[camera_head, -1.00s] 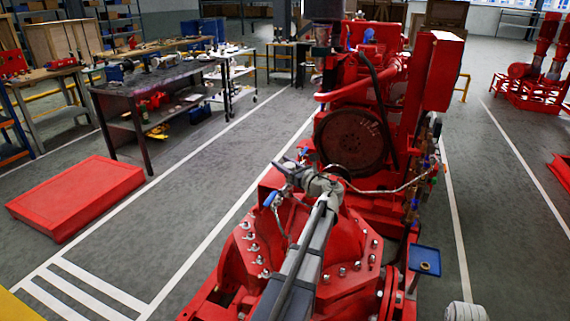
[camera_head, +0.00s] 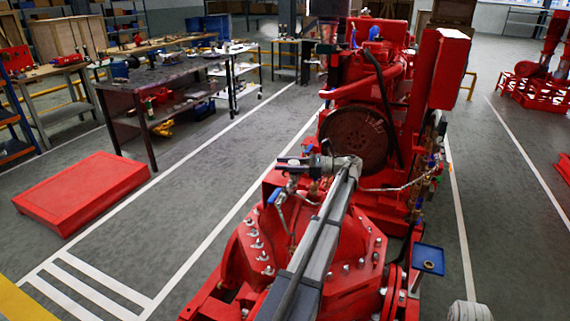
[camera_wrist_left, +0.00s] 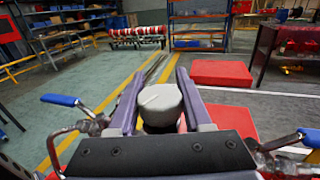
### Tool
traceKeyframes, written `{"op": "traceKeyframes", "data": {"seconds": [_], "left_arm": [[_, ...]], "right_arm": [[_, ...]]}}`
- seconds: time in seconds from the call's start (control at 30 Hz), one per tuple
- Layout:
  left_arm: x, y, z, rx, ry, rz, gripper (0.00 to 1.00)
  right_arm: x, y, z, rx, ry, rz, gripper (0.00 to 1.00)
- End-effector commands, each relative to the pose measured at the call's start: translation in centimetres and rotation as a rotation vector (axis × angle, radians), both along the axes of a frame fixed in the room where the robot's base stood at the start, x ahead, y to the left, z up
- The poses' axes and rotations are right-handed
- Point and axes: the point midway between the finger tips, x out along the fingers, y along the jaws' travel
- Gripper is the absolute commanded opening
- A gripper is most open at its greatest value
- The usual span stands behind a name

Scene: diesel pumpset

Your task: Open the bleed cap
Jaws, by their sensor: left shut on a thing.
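A round, pale grey bleed cap (camera_wrist_left: 160,104) with a line across its top sits between the two fingers of my left gripper (camera_wrist_left: 159,98) in the left wrist view. The fingers are shut on its sides. In the head view my left gripper (camera_head: 288,163) lies above the red pump casing (camera_head: 335,238), pointing left, and largely hides the cap there. Whether the cap is still seated cannot be told. Blue-handled valves stand on both sides, at the left (camera_wrist_left: 62,100) and right (camera_wrist_left: 312,137) of the wrist view. My right gripper is not seen.
The red engine (camera_head: 352,137) stands behind the pump. A dark workbench (camera_head: 155,90) and a low red platform (camera_head: 82,192) stand to the left. The floor between platform and pump is clear.

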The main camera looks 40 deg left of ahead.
Motion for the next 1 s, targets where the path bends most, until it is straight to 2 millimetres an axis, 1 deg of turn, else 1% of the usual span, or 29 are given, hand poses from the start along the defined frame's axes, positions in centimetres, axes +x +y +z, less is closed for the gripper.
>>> {"op": "traceKeyframes", "data": {"seconds": [0.3,0.77,0.8,1.0], "left_arm": [[-0.16,-0.11,-0.02,-0.001,-0.001,0.078,0.00],[-0.27,-0.14,-0.02,0.000,0.000,0.086,0.00],[-0.27,-0.14,-0.02,0.000,0.000,0.086,0.54],[-0.26,-0.13,-0.01,0.000,0.000,0.086,0.76]], "right_arm": [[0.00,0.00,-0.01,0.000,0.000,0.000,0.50],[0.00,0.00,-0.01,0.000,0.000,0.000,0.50],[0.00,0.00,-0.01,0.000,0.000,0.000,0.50],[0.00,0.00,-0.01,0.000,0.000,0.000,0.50]]}}
